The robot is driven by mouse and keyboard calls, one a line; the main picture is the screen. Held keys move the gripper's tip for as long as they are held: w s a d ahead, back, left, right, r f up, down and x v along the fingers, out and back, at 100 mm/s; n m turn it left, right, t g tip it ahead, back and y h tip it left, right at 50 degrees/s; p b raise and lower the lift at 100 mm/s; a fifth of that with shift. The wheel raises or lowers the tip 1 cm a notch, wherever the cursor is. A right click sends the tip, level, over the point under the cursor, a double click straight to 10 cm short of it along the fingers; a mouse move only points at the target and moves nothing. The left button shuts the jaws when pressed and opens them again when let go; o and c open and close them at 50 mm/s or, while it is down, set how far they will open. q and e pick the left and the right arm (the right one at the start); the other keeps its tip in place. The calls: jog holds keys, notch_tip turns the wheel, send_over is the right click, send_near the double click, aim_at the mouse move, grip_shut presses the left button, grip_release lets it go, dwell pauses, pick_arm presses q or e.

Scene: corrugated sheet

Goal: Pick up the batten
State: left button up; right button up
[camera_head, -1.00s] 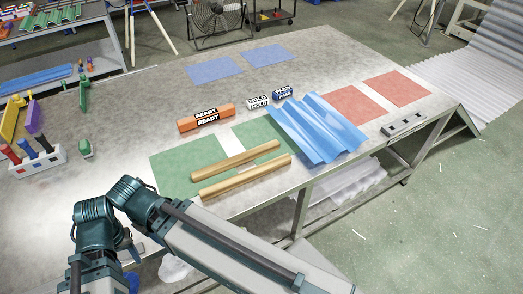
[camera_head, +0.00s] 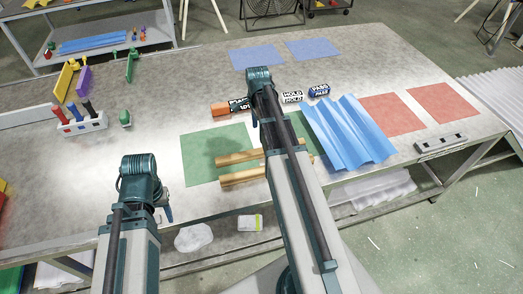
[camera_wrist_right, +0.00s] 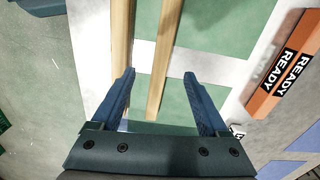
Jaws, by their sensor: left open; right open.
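Two long pale wooden battens lie side by side on the green mats near the table's front edge: the far batten (camera_head: 233,158) and the near batten (camera_head: 240,176). My right arm hides part of both in the head view. My right gripper (camera_wrist_right: 159,73) is open and empty above the table. In the right wrist view the far batten (camera_wrist_right: 165,60) runs between its fingers, and the near batten (camera_wrist_right: 122,35) passes partly behind the left finger.
An orange READY block (camera_head: 228,109) lies behind the battens, partly hidden by my right arm. A HOLD block (camera_head: 292,97), a PASS block (camera_head: 319,90) and a blue corrugated sheet (camera_head: 348,133) are to the right. A tool holder (camera_head: 82,124) stands at left.

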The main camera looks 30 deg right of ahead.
jog(key=d+m, duration=0.1)
jog(key=d, duration=0.1)
jog(key=b, duration=0.9)
send_over(261, 150)
notch_tip(261, 150, down, 8)
jog(key=shift+f, duration=0.25)
notch_tip(261, 150, down, 5)
jog(key=b, duration=0.5)
jog(key=shift+f, duration=0.15)
grip_shut()
